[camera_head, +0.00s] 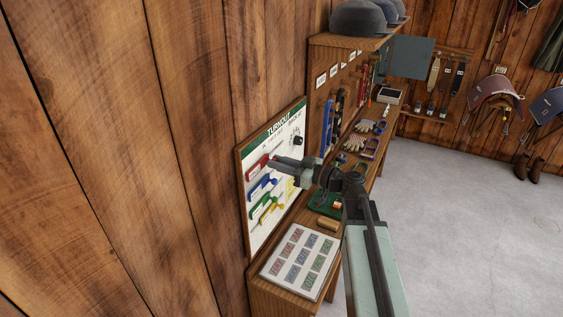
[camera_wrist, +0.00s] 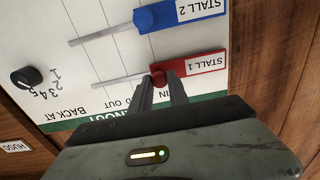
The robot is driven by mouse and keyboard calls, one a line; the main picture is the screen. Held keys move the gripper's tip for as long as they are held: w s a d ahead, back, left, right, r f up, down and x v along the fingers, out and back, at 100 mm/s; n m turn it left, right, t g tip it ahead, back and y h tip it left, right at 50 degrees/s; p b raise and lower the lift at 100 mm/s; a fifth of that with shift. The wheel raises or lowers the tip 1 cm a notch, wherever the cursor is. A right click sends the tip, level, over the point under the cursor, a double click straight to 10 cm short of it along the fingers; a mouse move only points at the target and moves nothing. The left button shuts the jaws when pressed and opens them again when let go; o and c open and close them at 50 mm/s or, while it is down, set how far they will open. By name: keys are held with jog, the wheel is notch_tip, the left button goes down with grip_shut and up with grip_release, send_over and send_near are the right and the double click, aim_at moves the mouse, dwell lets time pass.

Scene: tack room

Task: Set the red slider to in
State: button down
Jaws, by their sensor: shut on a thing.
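The red slider (camera_head: 257,167) is on the white turnout board (camera_head: 254,237) on the wooden wall. In the wrist view, where the board appears upside down, the red slider (camera_wrist: 203,64) is labelled STALL 1. Its thin slot runs out to the left from its knob. The printed IN is near the red plate, and OUT is farther left. My gripper (camera_head: 273,162) is at the board, and in the wrist view its fingers (camera_wrist: 160,77) are shut on the red slider's knob, one on each side.
The blue slider (camera_wrist: 185,14), STALL 2, is beside the red one. Green and yellow sliders (camera_head: 266,213) sit lower on the board. A black dial (camera_wrist: 26,76) is near a board corner. The bench below holds a card sheet (camera_head: 299,262) and gloves. The grey floor (camera_head: 450,220) is open.

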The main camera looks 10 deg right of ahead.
jog(key=c, duration=1.5)
grip_release()
jog(key=shift+s+a+f, duration=0.1)
jog(key=shift+s+a, duration=0.1)
jog(key=shift+o, duration=1.1)
jog(key=shift+s, duration=0.1)
jog(key=v, duration=0.7)
jog(key=shift+d, duration=0.35)
jog(key=shift+s, duration=0.15)
